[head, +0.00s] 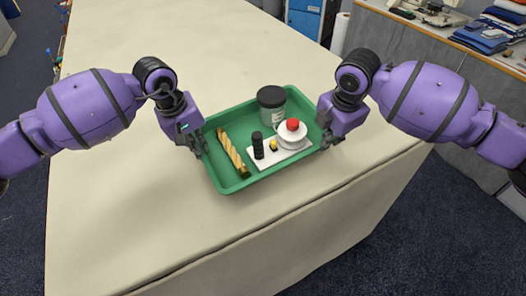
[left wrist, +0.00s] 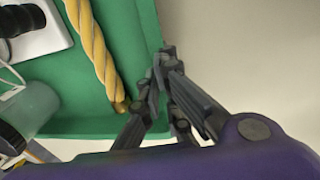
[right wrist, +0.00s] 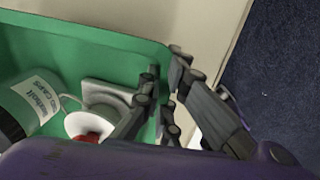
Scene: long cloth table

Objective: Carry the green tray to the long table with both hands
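The green tray (head: 236,120) is at the near end of the long cloth-covered table (head: 140,215), looking level. I cannot tell whether its underside touches the cloth. My left gripper (head: 201,146) is at the tray's left side, its fingers closed on either side of the rim; the left wrist view shows the fingertips (left wrist: 160,65) meeting there. My right gripper (head: 326,137) is at the right side; in the right wrist view its fingers (right wrist: 165,80) also straddle the rim. The tray's rim under the fingers is partly hidden.
The tray holds a twisted yellow bar (head: 231,151), a dark-lidded jar (head: 271,104), a black cylinder (head: 258,147) and a white dish with a red top (head: 291,133). The table behind is clear. A side bench (head: 425,40) with folded cloths stands at the right.

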